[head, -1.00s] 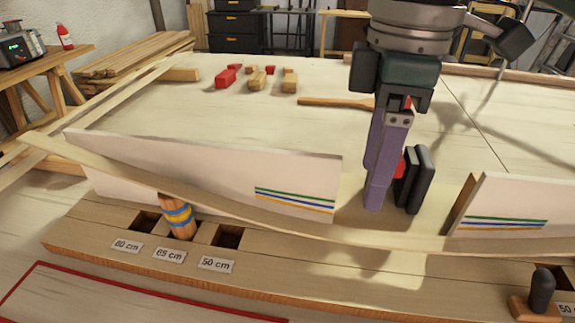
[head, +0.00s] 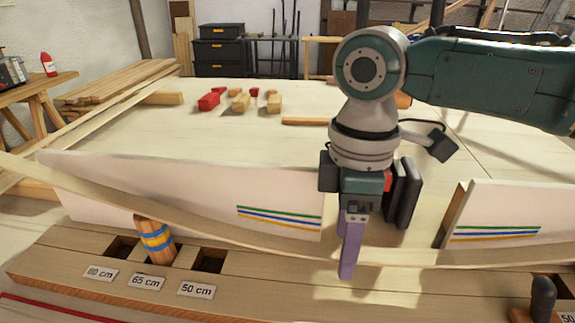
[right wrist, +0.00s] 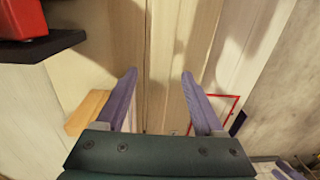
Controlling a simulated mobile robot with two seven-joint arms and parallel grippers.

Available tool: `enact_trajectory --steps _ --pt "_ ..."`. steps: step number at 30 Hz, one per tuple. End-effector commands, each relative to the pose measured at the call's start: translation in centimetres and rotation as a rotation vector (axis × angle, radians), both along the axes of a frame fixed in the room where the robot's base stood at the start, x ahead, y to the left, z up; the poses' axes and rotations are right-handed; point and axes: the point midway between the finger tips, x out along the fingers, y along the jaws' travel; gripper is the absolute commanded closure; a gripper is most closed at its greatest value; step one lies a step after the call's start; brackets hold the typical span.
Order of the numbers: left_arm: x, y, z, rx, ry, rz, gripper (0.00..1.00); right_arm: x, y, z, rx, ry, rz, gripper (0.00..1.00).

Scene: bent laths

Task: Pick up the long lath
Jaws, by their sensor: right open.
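The long lath (head: 270,246) is a pale, thin bent strip. In the head view it runs from the left edge, along the front of the white boards and behind a striped peg (head: 155,240), toward the right. My right gripper (head: 350,262) is open and points down at the lath in the gap between the boards. One purple finger shows in front of the lath; the other is hidden there. In the right wrist view both fingers are spread, with pale wood strips (right wrist: 168,60) between them; contact cannot be told. My left gripper is not in view.
White boards with coloured stripes stand left (head: 280,217) and right (head: 500,230) of the gripper. A slotted beam with 80, 65 and 50 cm labels (head: 145,281) lies in front. A dark knob (head: 543,295) stands front right. Red and wooden blocks (head: 240,102) lie farther back.

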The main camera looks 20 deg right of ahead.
Motion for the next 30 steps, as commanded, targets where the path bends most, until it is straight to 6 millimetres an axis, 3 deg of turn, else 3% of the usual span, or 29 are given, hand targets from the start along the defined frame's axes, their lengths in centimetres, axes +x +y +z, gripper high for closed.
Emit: enact_trajectory --steps 5,24,30 --pt "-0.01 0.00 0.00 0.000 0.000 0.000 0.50 0.01 0.01 0.00 0.000 0.000 0.001 0.30" --pt "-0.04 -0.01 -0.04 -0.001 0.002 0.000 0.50 0.02 -0.01 0.05 -0.001 -0.001 0.000 1.00" --pt "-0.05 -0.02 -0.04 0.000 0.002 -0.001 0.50 0.02 -0.01 0.05 -0.001 -0.001 0.000 1.00"
